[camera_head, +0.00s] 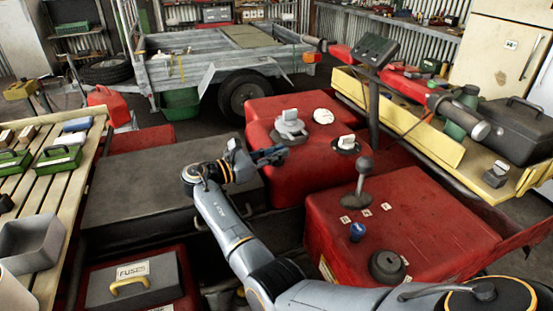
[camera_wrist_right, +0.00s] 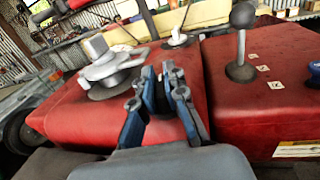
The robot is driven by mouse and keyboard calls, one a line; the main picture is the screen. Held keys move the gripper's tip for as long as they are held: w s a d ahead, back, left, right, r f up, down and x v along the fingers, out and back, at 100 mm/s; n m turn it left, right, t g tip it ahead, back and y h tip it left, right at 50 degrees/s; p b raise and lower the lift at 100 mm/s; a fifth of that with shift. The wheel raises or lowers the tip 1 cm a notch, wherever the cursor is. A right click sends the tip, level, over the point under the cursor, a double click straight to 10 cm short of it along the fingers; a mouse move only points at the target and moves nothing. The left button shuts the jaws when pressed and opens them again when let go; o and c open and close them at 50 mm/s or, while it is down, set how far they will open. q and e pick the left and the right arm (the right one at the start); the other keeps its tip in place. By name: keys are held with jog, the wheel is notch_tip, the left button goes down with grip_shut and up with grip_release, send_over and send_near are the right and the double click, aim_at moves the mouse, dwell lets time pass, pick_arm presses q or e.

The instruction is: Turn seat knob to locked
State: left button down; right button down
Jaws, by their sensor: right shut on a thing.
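My right gripper (camera_head: 278,153) is beside the near side of the red body (camera_head: 318,178). In the right wrist view the gripper (camera_wrist_right: 168,78) is closed around a small dark thing, mostly hidden by the fingers. I cannot tell for sure whether it is the seat knob or which way it points. A light-grey lobed knob (camera_head: 290,125) stands just behind the fingertips, outside the grip; it also shows in the wrist view (camera_wrist_right: 108,62). A smaller pale knob on a dark base (camera_head: 346,143) is to its right. My left gripper is out of view.
A black lever (camera_head: 363,180) and a blue knob (camera_head: 357,231) stand on the right red panel (camera_head: 430,215). A dark flat seat-like block (camera_head: 140,200) lies left of my arm. A slatted bench (camera_head: 50,185) edges the left, a yellow-edged bench (camera_head: 400,115) the right.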

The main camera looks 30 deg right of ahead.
jog(key=shift+f+m+g+b, duration=0.1)
jog(key=shift+m+g+b, duration=0.3)
jog(key=shift+g, duration=0.2)
jog(key=c, duration=1.4)
grip_release()
jog(key=a, duration=0.4)
jog(key=w+a, duration=0.1)
jog(key=a, duration=0.6)
jog(key=shift+w+a, duration=0.2)
jog(key=shift+a, duration=0.25)
